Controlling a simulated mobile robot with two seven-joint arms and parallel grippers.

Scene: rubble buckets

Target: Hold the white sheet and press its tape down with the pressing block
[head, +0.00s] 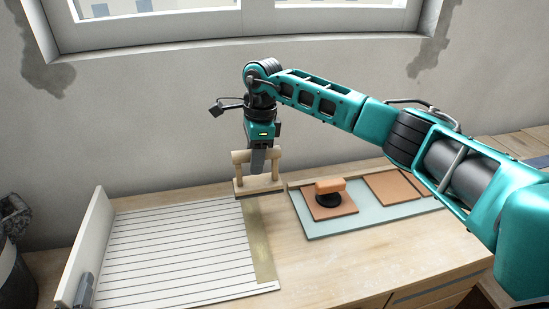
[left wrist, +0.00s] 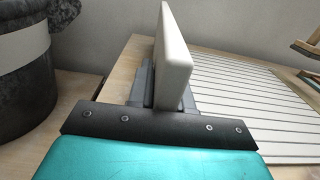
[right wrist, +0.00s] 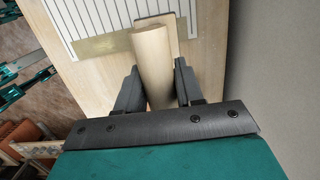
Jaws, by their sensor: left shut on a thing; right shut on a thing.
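The white sheet (head: 170,250) with dark parallel lines lies flat on the table, with an upright white edge (head: 82,245) along its left side. My left gripper (head: 84,290) is shut on that upright edge, which stands between its fingers in the left wrist view (left wrist: 168,88). A gold-brown tape strip (head: 260,245) runs along the sheet's right edge. The wooden pressing block (head: 262,187) is by the tape's far end. My right gripper (head: 258,163) is shut on its round handle, also seen in the right wrist view (right wrist: 152,62). I cannot tell whether the block touches the tape.
Right of the tape, a pale green mat (head: 310,222) holds brown square tiles (head: 392,186) and a tool with an orange handle (head: 330,187). A dark bucket (head: 14,250) stands left of the table. The wall is close behind. Bare wood lies in front of the mat.

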